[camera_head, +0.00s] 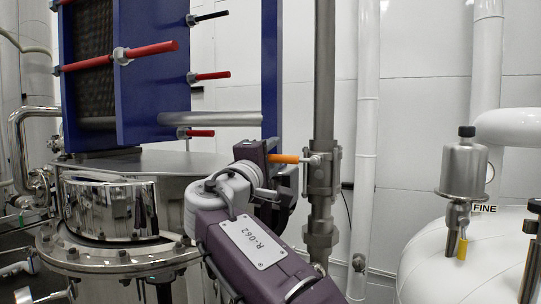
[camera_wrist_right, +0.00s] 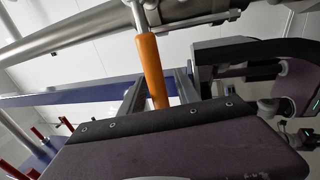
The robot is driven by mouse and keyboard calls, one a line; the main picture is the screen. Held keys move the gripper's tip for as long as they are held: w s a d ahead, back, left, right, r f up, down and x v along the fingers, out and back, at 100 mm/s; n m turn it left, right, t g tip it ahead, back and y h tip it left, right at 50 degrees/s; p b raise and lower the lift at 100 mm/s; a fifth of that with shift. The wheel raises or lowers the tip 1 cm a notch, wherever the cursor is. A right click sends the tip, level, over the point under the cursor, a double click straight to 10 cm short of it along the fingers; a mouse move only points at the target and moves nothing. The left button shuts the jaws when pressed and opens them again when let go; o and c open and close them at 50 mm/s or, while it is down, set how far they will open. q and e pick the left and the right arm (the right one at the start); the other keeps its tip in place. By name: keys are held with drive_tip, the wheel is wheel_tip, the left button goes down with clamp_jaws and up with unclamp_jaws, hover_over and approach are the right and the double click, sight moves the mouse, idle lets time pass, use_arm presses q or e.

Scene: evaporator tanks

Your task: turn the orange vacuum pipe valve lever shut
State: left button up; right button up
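The orange vacuum pipe valve lever (camera_head: 284,158) sticks out level to the left from the metal valve (camera_head: 320,172) on the vertical steel pipe. My right gripper (camera_head: 275,170) is at the lever's free end, coming from the lower left. In the right wrist view the orange lever (camera_wrist_right: 150,62) runs down between the two fingers of my right gripper (camera_wrist_right: 158,90). The fingers stand apart, with a gap on each side of the lever. The lever's tip is hidden behind the gripper body. My left gripper is not in view.
A blue plate frame (camera_head: 150,75) with red-sleeved rods stands at the left above a shiny steel tank (camera_head: 110,210). A white tank (camera_head: 450,255) with a small metal fitting (camera_head: 464,170) stands at the right. White pipes (camera_head: 368,100) run behind the valve pipe.

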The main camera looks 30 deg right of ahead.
drive_tip(key=shift+w+d+f, duration=0.1)
drive_tip(key=shift+d+f, duration=0.05)
drive_tip(key=shift+d, duration=0.15)
drive_tip(key=b+v, duration=0.3)
drive_tip(key=v, duration=0.6)
drive_tip(key=shift+b, duration=0.3)
